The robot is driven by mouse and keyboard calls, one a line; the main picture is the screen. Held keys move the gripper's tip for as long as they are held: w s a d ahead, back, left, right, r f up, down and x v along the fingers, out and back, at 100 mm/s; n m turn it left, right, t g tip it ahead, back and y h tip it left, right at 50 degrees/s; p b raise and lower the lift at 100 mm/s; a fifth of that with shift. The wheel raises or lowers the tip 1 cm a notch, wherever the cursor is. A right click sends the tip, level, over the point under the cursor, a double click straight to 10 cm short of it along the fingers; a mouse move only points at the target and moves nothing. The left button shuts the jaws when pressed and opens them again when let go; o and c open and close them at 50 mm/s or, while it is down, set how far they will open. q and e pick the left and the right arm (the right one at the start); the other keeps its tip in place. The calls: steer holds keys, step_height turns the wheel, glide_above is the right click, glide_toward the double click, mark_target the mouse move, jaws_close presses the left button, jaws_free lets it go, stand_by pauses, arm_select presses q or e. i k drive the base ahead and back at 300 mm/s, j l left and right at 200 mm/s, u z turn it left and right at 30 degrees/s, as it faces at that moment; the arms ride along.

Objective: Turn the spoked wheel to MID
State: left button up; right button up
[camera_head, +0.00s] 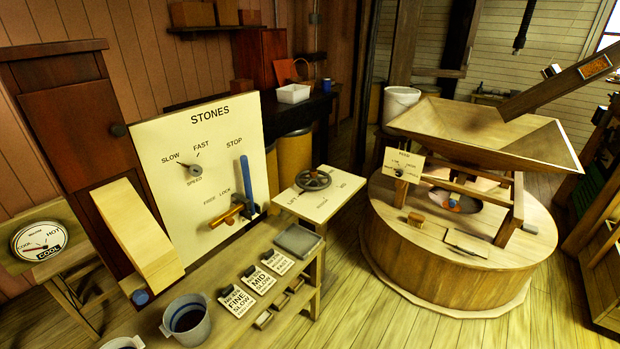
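The spoked wheel (313,180) is a small dark handwheel with a hub, lying on a pale wooden board (335,199) near the middle of the view. Small lettering is printed on the board around the wheel. A word at its left looks like LIFT and one at its right looks like MID, but the print is too small to be sure. I cannot tell which mark the wheel stands at. Neither of my grippers is in view, and nothing touches the wheel.
The STONES panel (219,123) with a blue lever (245,184) and an orange-handled lever (226,216) stands left of the wheel. A bench with label cards (237,301) and a grey bucket (187,318) is in front. The round millstone casing (440,270) stands right. Floor between is clear.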

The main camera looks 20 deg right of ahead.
mark_target(313, 181)
steer(key=i+l+u, duration=0.1)
steer(key=i+l, duration=0.5)
steer(key=l, duration=0.15)
steer(key=i+l+u, duration=0.15)
steer(key=i+l, duration=0.45)
steer(key=l, duration=0.15)
steer(key=i+l+u, duration=0.15)
steer(key=l, duration=0.25)
steer(key=i+l, duration=0.35)
steer(key=i+l+u, duration=0.05)
steer(key=l, duration=0.05)
